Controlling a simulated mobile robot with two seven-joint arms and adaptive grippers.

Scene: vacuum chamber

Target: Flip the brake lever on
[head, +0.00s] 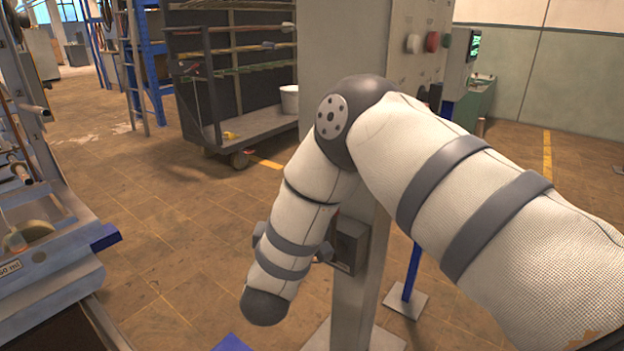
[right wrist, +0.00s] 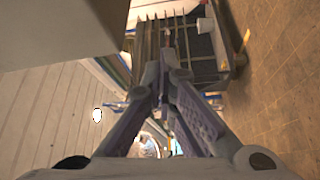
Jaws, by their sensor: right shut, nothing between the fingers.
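I cannot clearly pick out the brake lever in either view. In the head view a small grey box (head: 350,245) is fixed to the upright post, partly hidden behind my right arm. Small dark parts (head: 322,252) show beside the arm next to this box, and I cannot tell what they are. My right arm comes in from the right and bends down in front of the post, hiding its middle. My right gripper (right wrist: 167,68) shows in the right wrist view, shut and empty, with its fingertips together. My left gripper is in neither view.
A grey control cabinet (head: 350,40) with a red button (head: 432,42) stands behind my arm. A dark rack trolley (head: 245,85) with a white bucket (head: 290,99) stands behind it. Machinery (head: 45,275) fills the left edge. The tiled floor (head: 165,220) between is clear.

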